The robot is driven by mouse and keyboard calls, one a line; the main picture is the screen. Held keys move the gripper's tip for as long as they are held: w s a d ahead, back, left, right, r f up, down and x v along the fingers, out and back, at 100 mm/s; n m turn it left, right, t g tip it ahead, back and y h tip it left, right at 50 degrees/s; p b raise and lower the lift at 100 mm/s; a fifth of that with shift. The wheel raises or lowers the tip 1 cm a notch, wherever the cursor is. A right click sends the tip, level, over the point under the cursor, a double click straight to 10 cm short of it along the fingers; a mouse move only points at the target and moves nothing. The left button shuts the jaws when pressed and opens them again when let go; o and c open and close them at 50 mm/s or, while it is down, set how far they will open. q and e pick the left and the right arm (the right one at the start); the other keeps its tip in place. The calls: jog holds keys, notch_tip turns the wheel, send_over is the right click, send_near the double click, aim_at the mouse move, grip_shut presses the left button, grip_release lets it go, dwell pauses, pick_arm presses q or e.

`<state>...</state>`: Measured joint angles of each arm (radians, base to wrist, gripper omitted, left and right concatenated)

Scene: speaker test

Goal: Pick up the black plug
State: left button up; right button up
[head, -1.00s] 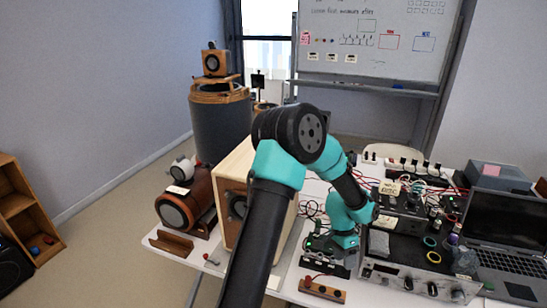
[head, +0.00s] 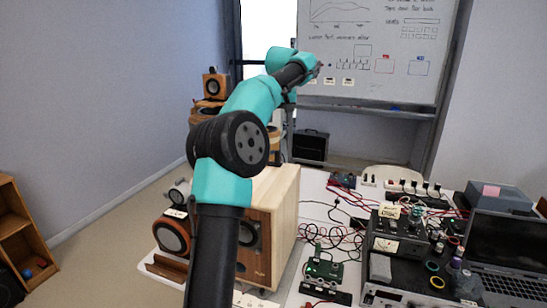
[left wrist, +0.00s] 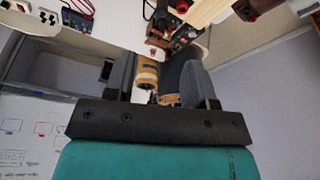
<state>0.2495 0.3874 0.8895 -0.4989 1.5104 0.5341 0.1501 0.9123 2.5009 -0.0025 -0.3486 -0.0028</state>
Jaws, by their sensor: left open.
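My left gripper (head: 316,70) is high above the table's far side, in front of the whiteboard, small and seen partly from behind. In the left wrist view its two dark fingers (left wrist: 160,65) stand apart with nothing held between them; a wooden, barrel-like thing (left wrist: 146,75) shows in the gap, farther off. A small dark piece on a cable (head: 337,201) lies on the white table behind the green circuit board, but I cannot tell whether it is the black plug. The right gripper is not in view.
A large wooden speaker box (head: 275,215) stands left of the tangled red and black cables. A white power strip (head: 405,186) lies at the back. Amplifiers (head: 395,232) and a laptop (head: 508,255) crowd the right. The whiteboard (head: 375,50) stands behind.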

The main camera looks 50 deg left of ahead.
aim_at(277, 151)
pick_arm(q)
jog(key=shift+s+a+r, duration=0.15)
jog(key=shift+s+r, duration=0.05)
jog(key=shift+r, duration=0.05)
jog(key=shift+f, duration=0.15)
jog(key=x, duration=1.2)
jog(key=shift+a+f, duration=0.1)
jog(key=shift+x, duration=2.5)
grip_shut()
